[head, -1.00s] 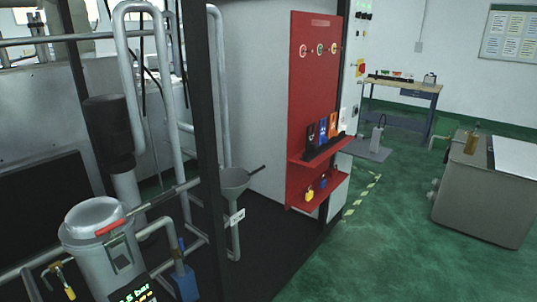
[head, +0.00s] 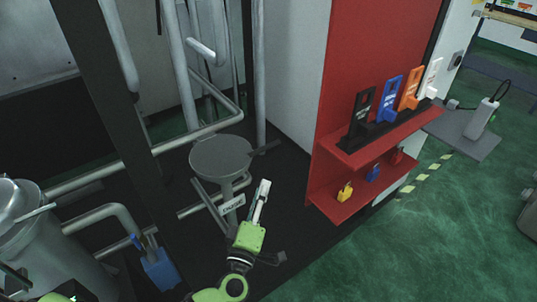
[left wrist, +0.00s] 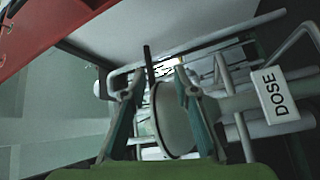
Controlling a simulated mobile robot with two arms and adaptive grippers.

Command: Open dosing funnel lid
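The dosing funnel's lid (head: 221,157) is a flat grey disc lying over the funnel top, with a dark handle (head: 266,147) sticking out to its right. A white DOSE tag (head: 232,204) hangs below it; the tag also shows in the left wrist view (left wrist: 276,92). My left gripper (head: 264,184) is just below and right of the lid, apparently apart from it. In the left wrist view my left gripper (left wrist: 157,78) is open, with the round funnel top (left wrist: 175,120) showing between and beyond its fingers. The right gripper is not in view.
A red board with shelves (head: 375,140) stands close to the right, holding coloured tags and padlocks. A dark upright post (head: 120,130) and grey pipes (head: 130,168) lie left of the funnel. A metal vessel (head: 30,230) is at lower left. Green floor (head: 455,220) is open at right.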

